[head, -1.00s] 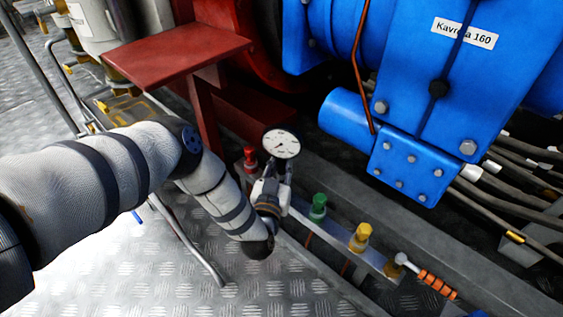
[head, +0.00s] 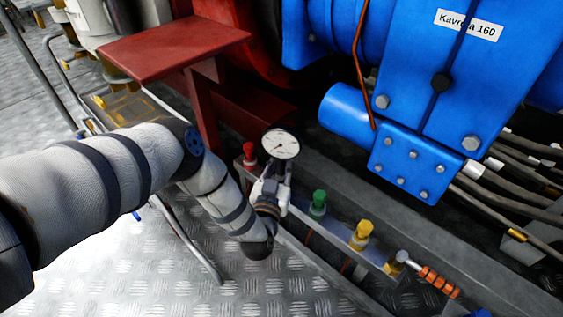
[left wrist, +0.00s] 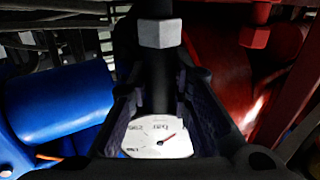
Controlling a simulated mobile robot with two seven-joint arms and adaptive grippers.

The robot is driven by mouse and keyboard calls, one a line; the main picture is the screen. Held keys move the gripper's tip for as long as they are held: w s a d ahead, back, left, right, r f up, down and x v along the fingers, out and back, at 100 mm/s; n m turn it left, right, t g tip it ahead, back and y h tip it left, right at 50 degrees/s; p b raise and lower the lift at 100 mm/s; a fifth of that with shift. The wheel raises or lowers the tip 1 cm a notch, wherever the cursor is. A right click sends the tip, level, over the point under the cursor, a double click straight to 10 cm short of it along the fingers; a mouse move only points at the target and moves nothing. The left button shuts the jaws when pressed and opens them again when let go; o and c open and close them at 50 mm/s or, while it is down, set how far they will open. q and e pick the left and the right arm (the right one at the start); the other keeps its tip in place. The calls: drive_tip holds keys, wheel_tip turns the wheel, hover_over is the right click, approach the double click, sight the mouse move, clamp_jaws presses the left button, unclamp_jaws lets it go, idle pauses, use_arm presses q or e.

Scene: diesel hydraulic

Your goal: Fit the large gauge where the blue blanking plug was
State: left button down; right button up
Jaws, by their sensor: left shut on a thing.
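My left gripper (head: 272,185) is shut on the large gauge (head: 281,143), which has a round white dial with a dark rim. In the head view the gauge is above the rail, between the red plug (head: 249,151) and the green plug (head: 318,201). In the left wrist view the dial (left wrist: 163,138) sits between the fingers, with a dark stem and a pale hex nut (left wrist: 158,33) beyond it. The gripper hides the rail below the gauge, so I cannot tell whether the stem meets a port. My right gripper is not in view.
The metal rail (head: 338,240) also carries a yellow plug (head: 362,233). An orange-banded handle (head: 438,283) lies at its right end. A small blue object (head: 480,313) shows at the bottom edge. A red bracket (head: 175,52) and blue machinery (head: 415,168) stand close behind.

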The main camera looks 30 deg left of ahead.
use_arm(q)
drive_tip(key=shift+f+b, duration=0.45)
drive_tip(key=shift+f, duration=0.25)
drive_tip(key=c, duration=1.4)
unclamp_jaws()
drive_tip(key=v, duration=1.2)
